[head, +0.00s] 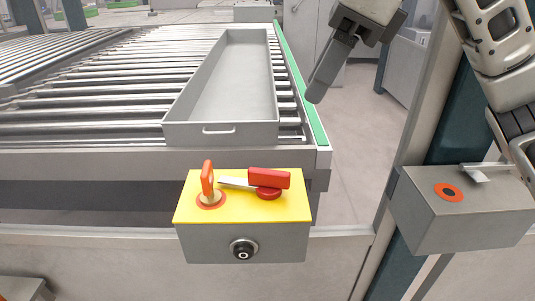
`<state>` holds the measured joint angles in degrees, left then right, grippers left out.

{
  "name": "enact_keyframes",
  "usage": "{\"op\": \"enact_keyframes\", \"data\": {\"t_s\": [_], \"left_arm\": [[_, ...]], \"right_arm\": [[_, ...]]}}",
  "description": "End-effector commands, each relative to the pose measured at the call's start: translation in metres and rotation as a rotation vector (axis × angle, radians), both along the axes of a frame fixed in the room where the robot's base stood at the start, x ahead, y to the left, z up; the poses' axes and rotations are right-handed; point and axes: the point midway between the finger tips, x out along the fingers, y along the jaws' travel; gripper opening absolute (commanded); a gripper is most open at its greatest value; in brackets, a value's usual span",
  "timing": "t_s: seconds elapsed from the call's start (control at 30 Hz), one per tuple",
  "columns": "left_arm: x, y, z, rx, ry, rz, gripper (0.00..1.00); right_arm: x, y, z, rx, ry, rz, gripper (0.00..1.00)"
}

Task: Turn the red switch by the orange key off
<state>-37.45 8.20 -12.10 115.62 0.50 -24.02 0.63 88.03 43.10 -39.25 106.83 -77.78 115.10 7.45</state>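A control box with a yellow top (240,210) stands low in the middle of the head view. The orange key (207,180) stands upright in an orange-ringed lock at its left. The red switch (268,179) lies just right of it, its handle roughly crosswise on a round red base. A flat silver piece (236,183) reaches from the switch toward the key. My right gripper (318,92) hangs above and right of the box, apart from it, with dark fingers pointing down-left. Its finger gap cannot be made out. My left gripper is not in view.
A black round knob (243,249) is on the box's grey front. Behind the box is a roller conveyor (80,110) carrying an empty grey tray (173,133). A grey box (440,215) with a red-orange button (448,192) is at right, beside a post. Space above the yellow top is clear.

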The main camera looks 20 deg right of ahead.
Motion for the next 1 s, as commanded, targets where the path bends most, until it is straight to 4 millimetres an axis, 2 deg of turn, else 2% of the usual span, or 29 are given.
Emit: {"op": "enact_keyframes", "data": {"t_s": [0.13, 0.6, 0.8, 1.0], "left_arm": [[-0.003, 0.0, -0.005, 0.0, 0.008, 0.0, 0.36], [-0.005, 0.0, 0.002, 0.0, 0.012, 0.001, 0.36], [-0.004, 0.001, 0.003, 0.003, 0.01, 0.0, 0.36], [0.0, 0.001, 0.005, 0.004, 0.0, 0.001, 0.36]], "right_arm": [[0.003, 0.008, -0.023, 0.0, 0.007, 0.007, 0.35], [0.021, 0.042, -0.113, 0.002, 0.008, 0.007, 0.35], [0.026, 0.05, -0.136, 0.004, 0.005, 0.007, 0.35], [0.028, 0.053, -0.143, 0.004, 0.003, 0.007, 0.35]]}}
